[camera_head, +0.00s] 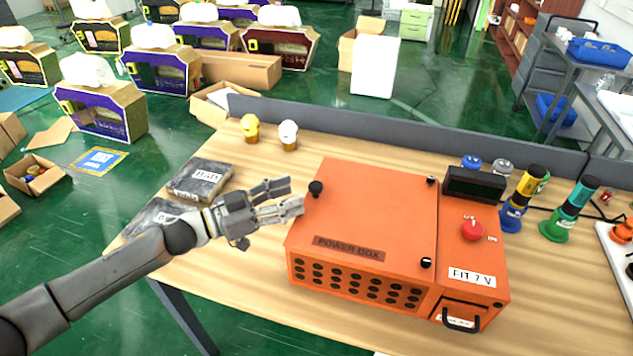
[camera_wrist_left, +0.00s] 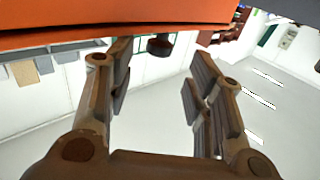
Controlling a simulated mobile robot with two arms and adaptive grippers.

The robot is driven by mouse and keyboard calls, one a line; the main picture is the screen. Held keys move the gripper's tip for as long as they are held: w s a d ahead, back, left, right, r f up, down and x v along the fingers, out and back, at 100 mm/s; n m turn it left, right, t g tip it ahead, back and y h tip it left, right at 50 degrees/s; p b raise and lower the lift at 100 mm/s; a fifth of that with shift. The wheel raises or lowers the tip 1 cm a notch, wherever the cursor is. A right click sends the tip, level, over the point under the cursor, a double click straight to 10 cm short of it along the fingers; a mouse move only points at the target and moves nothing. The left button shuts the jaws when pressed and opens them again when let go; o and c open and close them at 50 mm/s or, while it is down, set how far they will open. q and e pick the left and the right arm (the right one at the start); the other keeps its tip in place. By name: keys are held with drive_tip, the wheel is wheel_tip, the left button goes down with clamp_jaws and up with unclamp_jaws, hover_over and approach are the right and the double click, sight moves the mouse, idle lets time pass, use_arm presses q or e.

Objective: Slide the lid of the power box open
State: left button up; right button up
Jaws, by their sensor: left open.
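The orange power box (camera_head: 350,275) stands on the wooden table. Its flat orange lid (camera_head: 372,205) lies on top, with a black knob (camera_head: 316,187) near its left edge and smaller black knobs at its right corners. My left gripper (camera_head: 297,195) is open just left of the box, its fingers pointing at the black knob. In the left wrist view the open fingers (camera_wrist_left: 160,90) have a gap between them. The dark knob (camera_wrist_left: 160,46) shows beyond that gap, below the orange box edge (camera_wrist_left: 120,18). My right gripper is not in view.
A red button (camera_head: 472,229) and a dark display (camera_head: 474,184) sit on the box's right part. Small yellow and white-topped bottles (camera_head: 288,134) stand behind. A grey divider (camera_head: 400,140) runs along the table's back.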

sight(315, 185)
use_arm(q)
drive_tip(key=p+x, duration=0.1)
drive_tip(key=x, duration=0.5)
drive_tip(key=shift+d, duration=0.1)
drive_tip(key=shift+w+d, duration=0.25)
drive_tip(key=shift+d, duration=0.2)
drive_tip(key=shift+c, duration=0.8)
drive_tip(key=c, duration=0.5)
clamp_jaws()
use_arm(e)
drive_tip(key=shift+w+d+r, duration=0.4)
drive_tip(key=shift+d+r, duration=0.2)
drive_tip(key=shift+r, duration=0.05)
